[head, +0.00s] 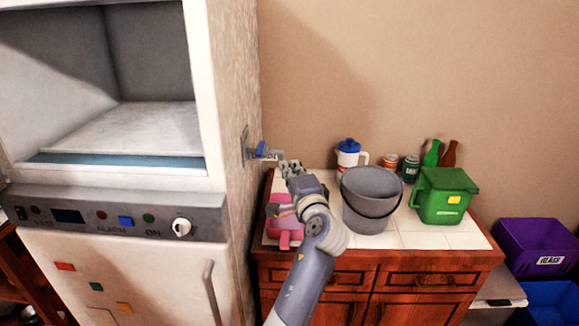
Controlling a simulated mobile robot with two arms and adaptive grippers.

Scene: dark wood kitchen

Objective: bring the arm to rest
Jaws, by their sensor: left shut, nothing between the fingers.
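My left gripper (291,167) is shut and empty. It is above the left end of the tiled countertop, close to the side of the white appliance. My left arm reaches up to it from the bottom middle. A pink object (284,236) is partly hidden behind the wrist, so its full shape cannot be told. My right gripper does not show.
A grey bucket (369,216) stands right of my arm, with a green lidded bin (445,197) beyond. A white jug (347,159), jars and bottles stand behind. The white appliance (226,90) has an open compartment.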

